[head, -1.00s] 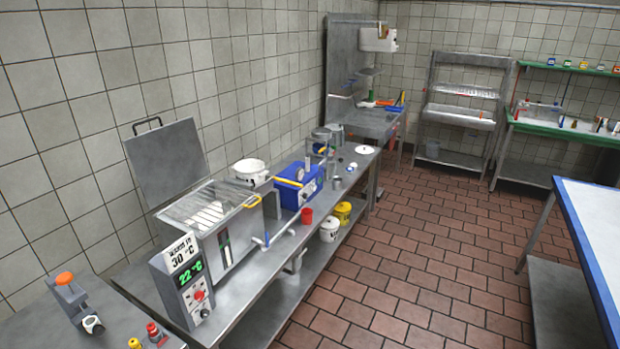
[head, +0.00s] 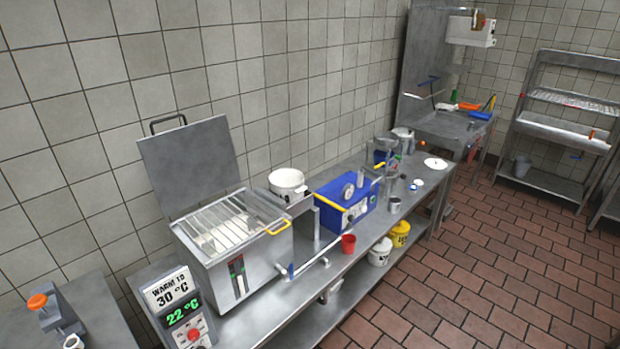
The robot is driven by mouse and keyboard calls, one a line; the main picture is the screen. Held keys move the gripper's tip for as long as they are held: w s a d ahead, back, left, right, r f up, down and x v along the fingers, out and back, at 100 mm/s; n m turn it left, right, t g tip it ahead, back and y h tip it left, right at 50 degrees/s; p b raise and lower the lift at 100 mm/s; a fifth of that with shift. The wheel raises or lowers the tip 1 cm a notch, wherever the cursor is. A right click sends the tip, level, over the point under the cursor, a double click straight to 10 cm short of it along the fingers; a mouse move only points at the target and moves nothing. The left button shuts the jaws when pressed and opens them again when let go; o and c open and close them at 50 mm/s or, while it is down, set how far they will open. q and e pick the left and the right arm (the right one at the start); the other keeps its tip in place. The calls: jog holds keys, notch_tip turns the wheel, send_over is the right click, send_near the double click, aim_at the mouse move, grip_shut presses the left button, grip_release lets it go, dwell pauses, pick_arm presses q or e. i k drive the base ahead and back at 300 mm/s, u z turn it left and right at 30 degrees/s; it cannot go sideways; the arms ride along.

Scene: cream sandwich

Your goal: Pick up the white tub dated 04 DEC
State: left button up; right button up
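A white tub (head: 380,252) with dark markings stands on the lower shelf under the steel counter, beside a yellow tub (head: 399,234). The markings are too small to read, so I cannot tell whether they give a date. A larger white round container (head: 288,184) stands up on the counter behind the steel bath, and no date is legible on it. Neither of my grippers is in view.
The steel bath (head: 232,240) has its lid raised, and a display box (head: 180,308) reads 22 °C. The tiled floor (head: 470,270) at right is clear.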

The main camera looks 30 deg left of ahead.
aim_at(288, 184)
jog(key=i, duration=3.25)
jog(key=u, duration=3.7)
